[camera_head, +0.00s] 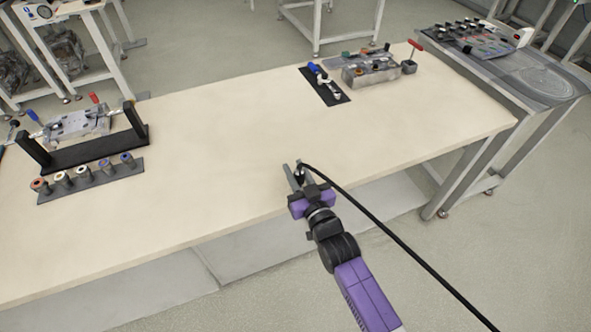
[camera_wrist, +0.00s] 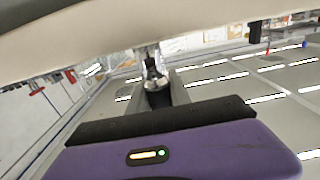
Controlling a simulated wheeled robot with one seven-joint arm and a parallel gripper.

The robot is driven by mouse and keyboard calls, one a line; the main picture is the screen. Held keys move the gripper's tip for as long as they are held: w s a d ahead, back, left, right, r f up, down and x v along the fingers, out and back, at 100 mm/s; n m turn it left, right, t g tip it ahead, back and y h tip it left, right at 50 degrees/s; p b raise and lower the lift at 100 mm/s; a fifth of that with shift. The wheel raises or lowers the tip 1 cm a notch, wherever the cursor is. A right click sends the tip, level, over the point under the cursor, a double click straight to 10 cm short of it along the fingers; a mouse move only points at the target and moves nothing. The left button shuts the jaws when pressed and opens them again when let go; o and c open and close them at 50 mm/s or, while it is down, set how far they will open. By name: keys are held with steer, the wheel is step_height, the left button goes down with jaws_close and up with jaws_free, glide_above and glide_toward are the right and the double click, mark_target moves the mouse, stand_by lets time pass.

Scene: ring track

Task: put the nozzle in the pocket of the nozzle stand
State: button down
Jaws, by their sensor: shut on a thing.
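My gripper (camera_head: 296,178), purple and black, is shut on the nozzle (camera_head: 301,170), a small dark piece with a black hose running off to the lower right. It is over the front edge of the table (camera_head: 220,150). In the wrist view the nozzle (camera_wrist: 155,80) shows dark with a pale metallic part, between the fingers and in front of the purple gripper body. Its tip is small and partly hidden. I cannot tell for sure which fixture is the nozzle stand, and no pocket can be made out.
A black frame with two uprights (camera_head: 95,153) and a strip of several cups (camera_head: 90,180) stand at the left. A black plate (camera_head: 318,92) with a blue-handled tool, a grey fixture (camera_head: 370,73) and a red-handled piece (camera_head: 410,66) are at the back right. The table's middle is clear.

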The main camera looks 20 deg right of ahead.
steer(key=c, duration=1.2)
jaws_free()
steer(key=shift+f, duration=0.1)
steer(key=shift+r, duration=0.2)
steer(key=s+b, duration=0.1)
steer(key=s, duration=1.1)
steer(key=s+r, duration=0.1)
steer(key=s, duration=0.7)
steer(key=s+r+g, duration=0.1)
steer(key=s, duration=0.8)
steer(key=s+r+g, duration=0.1)
steer(key=s+r, duration=0.1)
steer(key=s, duration=0.7)
steer(key=shift+s+r, duration=0.1)
steer(key=shift+s, duration=0.05)
steer(key=shift+o, duration=0.5)
steer(key=s+r+g, duration=0.1)
steer(key=s+r, duration=0.4)
steer(key=shift+s, duration=0.2)
